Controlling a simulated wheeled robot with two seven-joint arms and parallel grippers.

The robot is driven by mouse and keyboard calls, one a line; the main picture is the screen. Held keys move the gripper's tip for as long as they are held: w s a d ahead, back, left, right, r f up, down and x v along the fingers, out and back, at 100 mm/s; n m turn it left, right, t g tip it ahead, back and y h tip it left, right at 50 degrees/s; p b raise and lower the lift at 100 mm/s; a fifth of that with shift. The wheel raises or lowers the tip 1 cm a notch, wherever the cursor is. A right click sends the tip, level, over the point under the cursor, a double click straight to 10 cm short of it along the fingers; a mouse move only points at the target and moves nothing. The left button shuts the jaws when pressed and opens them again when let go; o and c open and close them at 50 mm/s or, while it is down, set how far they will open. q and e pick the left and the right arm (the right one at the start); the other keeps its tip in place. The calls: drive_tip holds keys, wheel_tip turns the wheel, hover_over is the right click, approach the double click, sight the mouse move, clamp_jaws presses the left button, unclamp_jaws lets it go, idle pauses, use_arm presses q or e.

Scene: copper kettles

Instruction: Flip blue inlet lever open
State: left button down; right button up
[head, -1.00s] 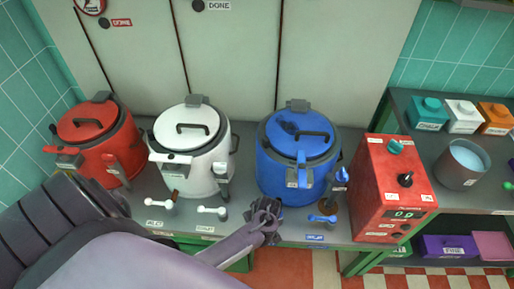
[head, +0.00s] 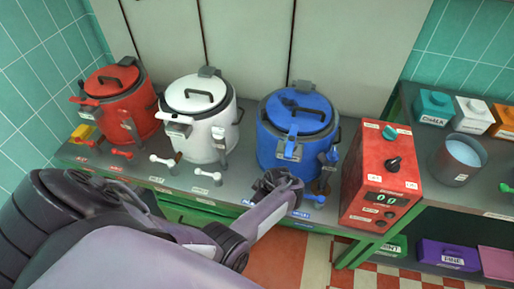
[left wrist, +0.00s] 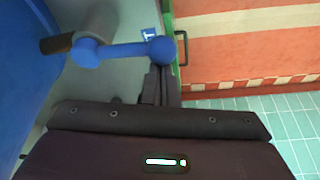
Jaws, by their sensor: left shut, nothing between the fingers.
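The blue kettle (head: 268,150) stands on the bench with its lid down. A small blue lever (head: 315,197) sits on the bench edge at its front right. In the left wrist view the blue lever (left wrist: 125,49) is a bar with a ball at each end, lying across the picture, one end on a dark brown stem. My left gripper (head: 275,183) is shut and empty, in front of the kettle and left of the lever. Its fingertips (left wrist: 158,72) show just below the lever's right ball; I cannot tell whether they touch. My right gripper is out of view.
The white kettle (head: 196,132) and red kettle (head: 117,108) stand to the left, with white levers (head: 206,174) and red levers (head: 121,153) before them. A red control box (head: 383,180) stands close on the right. Floor is open before the bench.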

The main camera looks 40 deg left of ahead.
use_arm(q)
drive_tip(key=shift+d, duration=0.35)
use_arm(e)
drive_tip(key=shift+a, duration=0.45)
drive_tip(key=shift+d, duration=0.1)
